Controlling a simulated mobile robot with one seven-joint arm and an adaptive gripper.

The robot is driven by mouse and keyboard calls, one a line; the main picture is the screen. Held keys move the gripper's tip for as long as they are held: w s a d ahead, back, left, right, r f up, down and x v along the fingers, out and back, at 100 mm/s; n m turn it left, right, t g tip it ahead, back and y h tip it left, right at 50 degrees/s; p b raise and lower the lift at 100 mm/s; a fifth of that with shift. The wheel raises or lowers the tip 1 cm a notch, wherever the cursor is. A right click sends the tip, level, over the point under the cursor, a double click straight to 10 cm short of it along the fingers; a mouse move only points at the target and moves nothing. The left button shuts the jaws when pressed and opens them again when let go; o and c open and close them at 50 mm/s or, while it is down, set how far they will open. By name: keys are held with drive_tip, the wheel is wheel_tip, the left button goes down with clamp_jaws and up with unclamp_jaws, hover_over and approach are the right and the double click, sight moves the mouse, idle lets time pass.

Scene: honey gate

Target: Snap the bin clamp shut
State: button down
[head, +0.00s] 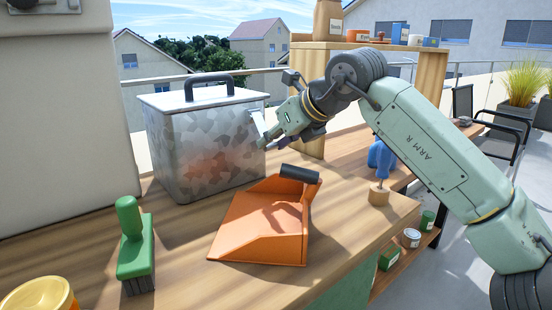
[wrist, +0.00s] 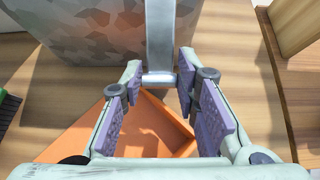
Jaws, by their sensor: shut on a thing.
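The galvanised metal bin (head: 205,155) stands on the wooden bench, its lid (head: 190,98) on top with a dark handle. The bin clamp (head: 257,128) is a pale metal strap on the bin's right side. In the wrist view the clamp (wrist: 160,40) comes down to a short cross bar between my fingertips. My gripper (head: 268,143) is at the bin's right side, shut on the clamp's lower end. In the wrist view the purple pads of my gripper (wrist: 159,90) stand either side of it. The clamp's far side and its catch are hidden.
An orange dustpan (head: 262,225) lies in front of the bin, below my gripper. A green brush (head: 134,245) stands at left, a yellow-lidded jar (head: 40,295) at the front left. A wooden shelf (head: 310,90) rises behind my wrist.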

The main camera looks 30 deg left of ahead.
drive_tip(key=f+y+b, duration=0.1)
drive_tip(key=b, duration=0.1)
drive_tip(key=y+b, duration=0.1)
drive_tip(key=b, duration=0.1)
drive_tip(key=shift+w+a+f+t, duration=0.1)
drive_tip(key=shift+a+f+t, duration=0.25)
drive_tip(key=shift+f+t, duration=0.05)
drive_tip(key=shift+a+y+b, duration=0.1)
drive_tip(key=shift+y+b, duration=0.2)
drive_tip(key=shift+b, duration=0.4)
drive_tip(key=shift+r, duration=0.1)
drive_tip(key=c, duration=1.4)
unclamp_jaws()
drive_tip(key=v, duration=1.2)
